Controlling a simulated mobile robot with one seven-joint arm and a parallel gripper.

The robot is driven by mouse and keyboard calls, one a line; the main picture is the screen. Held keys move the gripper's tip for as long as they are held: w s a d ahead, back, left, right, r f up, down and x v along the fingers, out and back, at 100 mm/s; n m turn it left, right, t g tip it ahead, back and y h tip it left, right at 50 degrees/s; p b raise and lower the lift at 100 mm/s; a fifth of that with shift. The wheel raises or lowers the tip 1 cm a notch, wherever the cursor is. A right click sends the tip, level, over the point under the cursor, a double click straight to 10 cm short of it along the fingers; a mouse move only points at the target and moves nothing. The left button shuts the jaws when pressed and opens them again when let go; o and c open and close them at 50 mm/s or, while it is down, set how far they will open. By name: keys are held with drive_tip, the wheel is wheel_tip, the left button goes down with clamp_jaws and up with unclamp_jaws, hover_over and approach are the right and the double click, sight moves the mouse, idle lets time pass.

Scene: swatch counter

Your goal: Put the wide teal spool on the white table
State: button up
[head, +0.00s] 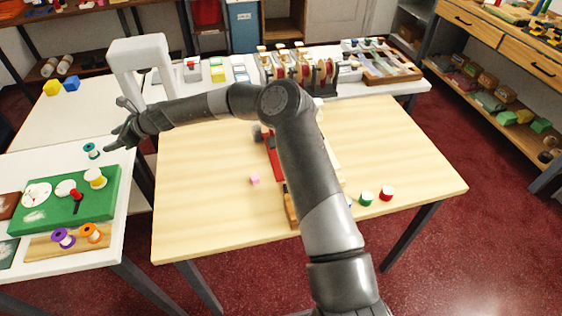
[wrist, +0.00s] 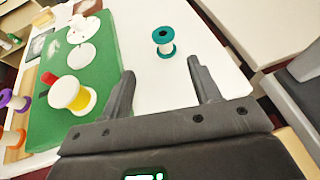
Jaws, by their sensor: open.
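The teal spool (head: 92,151) stands upright on the white table (head: 45,163) at the left in the head view, behind the green board. In the wrist view the teal spool (wrist: 163,41) shows teal flanges and a white middle. It stands apart from my gripper (head: 114,138), which is beside it to the right in the head view. In the wrist view my gripper (wrist: 162,72) is open and empty, with the spool beyond the gap between its fingertips. No contact with the spool shows.
A green board (head: 65,213) carries white discs, a yellow-and-white spool (head: 95,178) and a red piece (head: 76,195). Purple (head: 63,238) and orange (head: 90,233) spools stand on a wooden board in front. A wooden table (head: 200,180) holds green and red spools. White surface around the teal spool is clear.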

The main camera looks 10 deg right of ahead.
drive_tip(key=s+d+r+n+t+h, duration=0.1)
drive_tip(key=s+d+r+n+h, duration=0.2)
drive_tip(key=s+d+r+n, duration=0.45)
drive_tip(key=s+d+r+n+h, duration=0.35)
drive_tip(key=s+d, duration=0.45)
drive_tip(key=d, duration=0.6)
drive_tip(key=s+d+r+n+t+h, duration=0.1)
drive_tip(key=s+d+r+n+h, duration=0.35)
drive_tip(key=s+d+r, duration=0.4)
drive_tip(key=s+d+n+h, duration=0.1)
drive_tip(key=s+d+n, duration=0.3)
drive_tip(key=s+d, duration=1.4)
drive_tip(key=shift+s+d+f+t+h, duration=0.3)
drive_tip(key=shift+s+d+f+h, duration=0.1)
drive_tip(key=shift+d, duration=0.1)
drive_tip(key=shift+n, duration=0.25)
